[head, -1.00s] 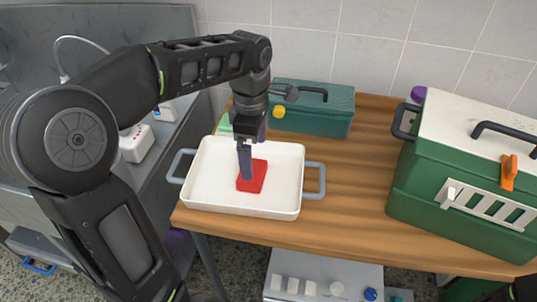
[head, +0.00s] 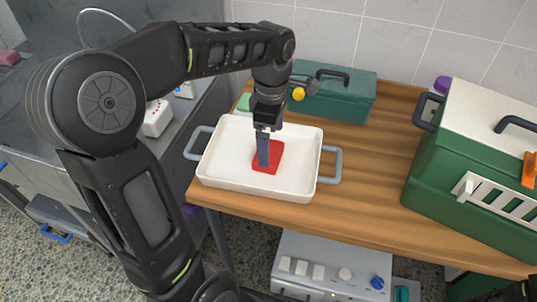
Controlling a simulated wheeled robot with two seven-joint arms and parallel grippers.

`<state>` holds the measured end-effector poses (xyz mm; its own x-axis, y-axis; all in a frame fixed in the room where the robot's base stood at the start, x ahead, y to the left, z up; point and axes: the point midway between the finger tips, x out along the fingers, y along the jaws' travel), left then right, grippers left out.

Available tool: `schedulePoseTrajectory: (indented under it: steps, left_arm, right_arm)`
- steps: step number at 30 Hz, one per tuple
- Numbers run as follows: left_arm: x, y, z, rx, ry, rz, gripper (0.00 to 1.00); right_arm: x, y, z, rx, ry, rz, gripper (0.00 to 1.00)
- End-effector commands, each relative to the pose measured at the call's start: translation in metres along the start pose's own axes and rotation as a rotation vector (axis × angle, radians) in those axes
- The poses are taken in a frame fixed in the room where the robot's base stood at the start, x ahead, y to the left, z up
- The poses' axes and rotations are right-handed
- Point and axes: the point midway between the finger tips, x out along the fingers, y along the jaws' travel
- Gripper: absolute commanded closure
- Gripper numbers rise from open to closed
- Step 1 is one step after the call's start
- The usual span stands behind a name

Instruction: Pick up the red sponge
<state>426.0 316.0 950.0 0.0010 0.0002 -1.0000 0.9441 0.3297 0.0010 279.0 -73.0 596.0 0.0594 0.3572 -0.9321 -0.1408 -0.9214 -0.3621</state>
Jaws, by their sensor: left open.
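The red sponge (head: 270,163) lies flat in the white tray (head: 225,171), right of the tray's middle. My left gripper (head: 263,160) points straight down over it, with its fingertips at the sponge's left part. The jaws are open, and one finger hides part of the sponge. I cannot tell whether the fingertips touch it.
The tray has grey handles and stands near the wooden table's (head: 365,205) front edge. A teal box (head: 340,98) stands behind it. A large green kennel with a white lid (head: 470,160) is at the right. The table between tray and kennel is clear.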

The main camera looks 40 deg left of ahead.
Motion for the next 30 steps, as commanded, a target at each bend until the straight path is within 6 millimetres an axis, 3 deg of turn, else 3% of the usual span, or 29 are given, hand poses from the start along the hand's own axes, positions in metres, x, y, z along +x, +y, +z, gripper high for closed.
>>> schedulePoseTrajectory:
  steps: [13,30]
  left_arm:
    - [0.050,-0.001,-0.007,0.000,0.000,-0.002,0.00]
    - [0.051,0.000,-0.007,0.000,0.000,-0.001,0.00]
  right_arm:
    - [-0.006,-0.002,0.000,0.000,0.000,0.000,0.23]
    - [-0.006,-0.002,0.000,0.000,0.000,0.000,0.23]
